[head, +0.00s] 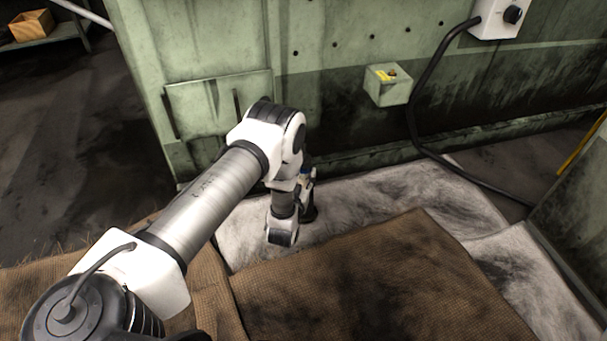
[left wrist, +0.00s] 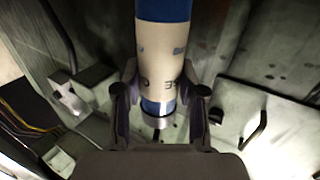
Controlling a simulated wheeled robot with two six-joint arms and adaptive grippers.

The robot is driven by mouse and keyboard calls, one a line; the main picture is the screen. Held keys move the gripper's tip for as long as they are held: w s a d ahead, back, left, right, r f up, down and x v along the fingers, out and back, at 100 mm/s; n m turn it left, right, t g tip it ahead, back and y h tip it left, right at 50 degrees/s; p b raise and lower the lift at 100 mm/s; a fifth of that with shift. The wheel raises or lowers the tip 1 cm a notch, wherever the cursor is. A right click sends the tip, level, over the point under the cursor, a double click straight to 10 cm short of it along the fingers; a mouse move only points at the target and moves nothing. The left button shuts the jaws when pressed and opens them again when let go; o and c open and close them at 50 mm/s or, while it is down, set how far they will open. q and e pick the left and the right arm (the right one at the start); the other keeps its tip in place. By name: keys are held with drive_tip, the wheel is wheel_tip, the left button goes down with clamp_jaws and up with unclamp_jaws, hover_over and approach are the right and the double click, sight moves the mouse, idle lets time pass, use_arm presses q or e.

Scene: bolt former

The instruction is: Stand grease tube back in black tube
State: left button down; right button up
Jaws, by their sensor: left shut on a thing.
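The grease tube (left wrist: 160,55) is cream with dark lettering, a blue band at each end of its visible length and a grey end piece. In the left wrist view it stands between the two fingers of my left gripper (left wrist: 160,100), which is shut on it. Its upper end is cut off by the frame. In the head view my left gripper (head: 306,186) is mostly hidden behind my own wrist, low in front of the green machine wall. I cannot make out the black tube for certain in either view. My right gripper is not in view.
The green machine wall (head: 330,95) carries a small box with a yellow label (head: 388,84) and a black cable (head: 415,110). Stained pale sheeting (head: 370,200) and brown sacking (head: 370,285) cover the floor. A shelf with a wooden box (head: 32,25) is at far left.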

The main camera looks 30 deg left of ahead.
use_arm(q)
drive_tip(key=shift+f+b, duration=0.65)
drive_tip(key=shift+f, duration=0.35)
drive_tip(key=c, duration=0.6)
unclamp_jaws()
drive_tip(key=shift+s, duration=0.1)
